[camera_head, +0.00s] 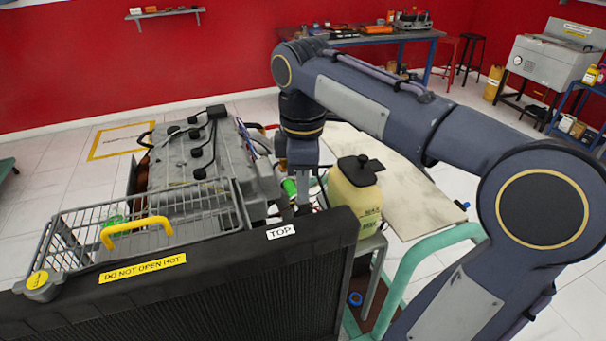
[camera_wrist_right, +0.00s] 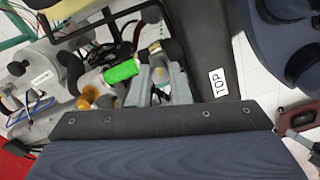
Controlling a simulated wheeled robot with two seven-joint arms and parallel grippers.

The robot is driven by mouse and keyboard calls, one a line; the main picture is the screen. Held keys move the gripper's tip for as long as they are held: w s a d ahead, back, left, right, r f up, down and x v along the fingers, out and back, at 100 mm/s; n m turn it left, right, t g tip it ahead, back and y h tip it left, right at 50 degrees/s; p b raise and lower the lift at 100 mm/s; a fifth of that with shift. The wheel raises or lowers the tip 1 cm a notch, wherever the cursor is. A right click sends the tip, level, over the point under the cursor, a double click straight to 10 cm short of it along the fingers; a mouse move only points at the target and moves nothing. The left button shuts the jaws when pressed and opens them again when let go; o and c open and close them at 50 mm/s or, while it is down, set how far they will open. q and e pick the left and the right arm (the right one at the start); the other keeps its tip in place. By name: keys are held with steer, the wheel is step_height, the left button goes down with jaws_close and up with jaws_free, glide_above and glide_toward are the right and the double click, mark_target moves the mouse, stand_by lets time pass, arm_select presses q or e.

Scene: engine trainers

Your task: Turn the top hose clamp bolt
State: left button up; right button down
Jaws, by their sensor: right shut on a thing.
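My right gripper (camera_head: 303,203) reaches down between the engine (camera_head: 205,155) and the radiator (camera_head: 290,270), just behind the white TOP label (camera_head: 281,232). In the right wrist view its two grey fingers (camera_wrist_right: 160,78) are close together around a small part, which seems to be the top hose clamp bolt. The fingers and nearby parts largely hide that bolt and the clamp. A bright green part (camera_wrist_right: 122,71) lies beside the fingers and also shows in the head view (camera_head: 289,187). My left gripper is in neither view.
A yellowish reservoir with a black cap (camera_head: 356,197) stands close to the right of my gripper. A wire basket (camera_head: 150,225) with a yellow handle sits on the left. A mint-green tube frame (camera_head: 425,247) runs under my right arm.

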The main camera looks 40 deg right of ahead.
steer(key=m+p, duration=0.1)
steer(key=m, duration=0.2)
steer(key=shift+r+m, duration=0.15)
steer(key=shift+m, duration=0.15)
steer(key=m+p, duration=0.1)
steer(key=m, duration=0.2)
steer(key=shift+m+p, duration=0.3)
steer(key=shift+p, duration=0.1)
steer(key=m+p, duration=0.1)
steer(key=m, duration=0.2)
steer(key=shift+m, duration=0.4)
steer(key=m+p, duration=0.1)
steer(key=m, duration=0.3)
steer(key=m+p, duration=0.1)
steer(key=m, duration=0.3)
steer(key=shift+a, duration=0.1)
steer(key=m, duration=0.4)
steer(key=shift+m+p, duration=0.3)
steer(key=m, duration=0.4)
steer(key=shift+m, duration=0.3)
steer(key=shift+w+m+p, duration=0.1)
steer(key=shift+m+p, duration=0.3)
steer(key=shift+m, duration=1.4)
